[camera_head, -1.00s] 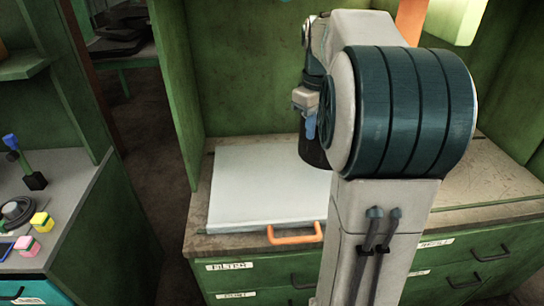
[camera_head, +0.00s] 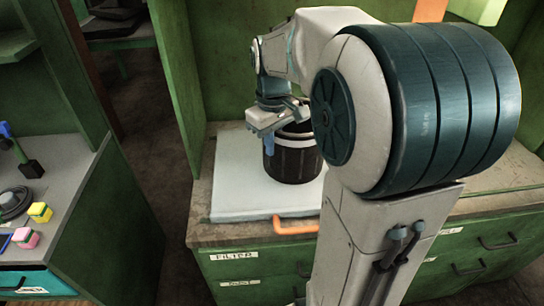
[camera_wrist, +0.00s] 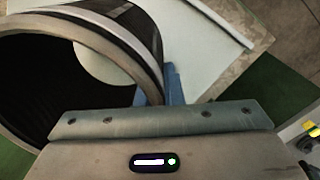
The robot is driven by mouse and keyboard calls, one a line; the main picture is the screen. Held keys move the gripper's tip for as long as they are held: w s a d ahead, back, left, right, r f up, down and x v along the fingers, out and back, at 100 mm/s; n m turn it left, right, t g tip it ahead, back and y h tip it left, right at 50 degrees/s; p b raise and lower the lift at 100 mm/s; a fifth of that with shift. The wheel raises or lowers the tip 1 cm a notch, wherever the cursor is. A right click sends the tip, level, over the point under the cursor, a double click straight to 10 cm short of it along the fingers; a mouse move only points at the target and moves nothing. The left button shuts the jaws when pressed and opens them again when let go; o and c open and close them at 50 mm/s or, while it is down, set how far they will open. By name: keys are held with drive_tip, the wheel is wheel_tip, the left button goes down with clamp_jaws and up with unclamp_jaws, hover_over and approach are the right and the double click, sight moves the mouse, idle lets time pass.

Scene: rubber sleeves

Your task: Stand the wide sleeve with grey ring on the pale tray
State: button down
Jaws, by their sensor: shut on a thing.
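The wide sleeve (camera_head: 292,160) is a black hollow cylinder with a pale grey ring round its upper part. In the head view it is upright over the pale tray (camera_head: 238,180), its lower end at or just above the tray's surface; I cannot tell whether it touches. My gripper (camera_head: 268,130) is at the sleeve's upper left rim, shut on its wall. In the wrist view the sleeve's open mouth and grey band (camera_wrist: 128,38) fill the upper left, with a blue finger (camera_wrist: 173,85) against the wall. Part of the sleeve's right side is hidden by my arm.
An orange handle (camera_head: 296,226) is at the tray's front edge. The tray lies on a worn bench top (camera_head: 205,234) between green cabinet walls. The tray's left part is clear. A side counter at left holds a pink block (camera_head: 26,237) and a yellow block (camera_head: 40,212).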

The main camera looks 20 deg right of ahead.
sight(272, 158)
drive_tip(key=shift+a+f, duration=0.1)
drive_tip(key=shift+f, duration=2.05)
drive_tip(key=shift+f, duration=0.15)
drive_tip(key=c, duration=1.6)
unclamp_jaws()
drive_tip(key=shift+o, duration=0.2)
wheel_tip(272, 158, up, 8)
drive_tip(key=shift+s, duration=0.1)
